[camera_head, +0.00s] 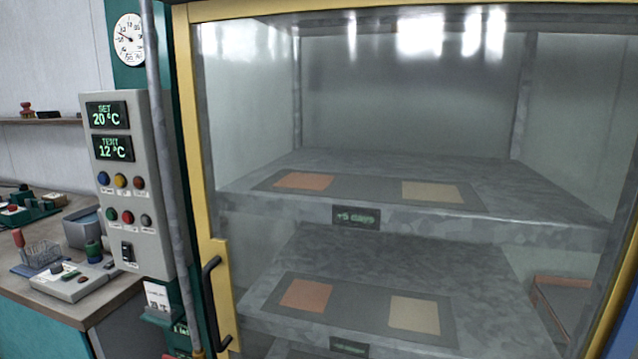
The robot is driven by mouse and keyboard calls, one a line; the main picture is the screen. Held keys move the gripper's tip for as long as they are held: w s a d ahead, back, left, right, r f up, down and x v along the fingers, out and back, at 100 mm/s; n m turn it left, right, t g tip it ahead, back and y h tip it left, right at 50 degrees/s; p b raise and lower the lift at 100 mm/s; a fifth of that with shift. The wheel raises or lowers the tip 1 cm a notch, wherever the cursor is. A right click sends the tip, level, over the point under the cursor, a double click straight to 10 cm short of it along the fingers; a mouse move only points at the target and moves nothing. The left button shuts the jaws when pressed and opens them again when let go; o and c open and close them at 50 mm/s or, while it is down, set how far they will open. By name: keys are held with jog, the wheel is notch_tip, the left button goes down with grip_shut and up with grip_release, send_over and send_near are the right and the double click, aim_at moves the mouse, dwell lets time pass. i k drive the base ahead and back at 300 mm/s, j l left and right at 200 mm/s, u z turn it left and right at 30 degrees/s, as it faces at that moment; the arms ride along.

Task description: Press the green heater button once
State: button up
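A grey control panel (155,235) is mounted at the left of the glass-fronted cabinet. Its upper display (106,115) reads SET 20 °C and its lower display (113,148) reads 12 °C. A green button (111,214) is at the left of the lower button row, beside a red button (128,217) and a grey one (146,220). Blue (103,178), yellow (121,181) and orange-red (139,183) buttons form the row above. The labels are too small to read. My gripper is not in view.
A vertical grey pipe (168,150) runs just right of the panel. The yellow-framed cabinet door (222,300) has a black handle (211,300).

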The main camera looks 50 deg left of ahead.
aim_at(110, 214)
jog(key=u, duration=1.95)
